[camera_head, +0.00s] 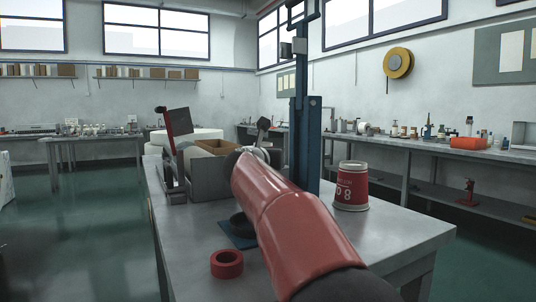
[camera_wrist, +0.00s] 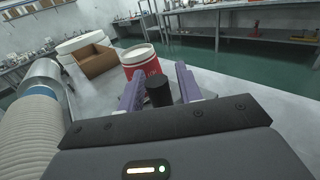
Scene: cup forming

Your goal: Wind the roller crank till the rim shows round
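A red cup (camera_head: 352,187) with a pale rim and white lettering stands upright on the metal table (camera_head: 400,228), right of a blue post. It also shows in the wrist view (camera_wrist: 141,62), beyond my fingers. My gripper (camera_wrist: 160,88) has two purple fingers, one each side of an upright black cylinder (camera_wrist: 159,93), which looks like a crank grip. Whether the fingers press on it is not clear. In the head view my red arm hides the gripper and much of the machine. A grey open-topped housing (camera_head: 207,184) shows left of it. I cannot make out the crank arm.
The blue post (camera_head: 305,150) rises close beside my arm. A red ring (camera_head: 227,264) and a dark ring on a blue pad (camera_head: 236,234) lie on the near table. A brown box (camera_wrist: 98,62) shows in the wrist view. The table's right front is clear.

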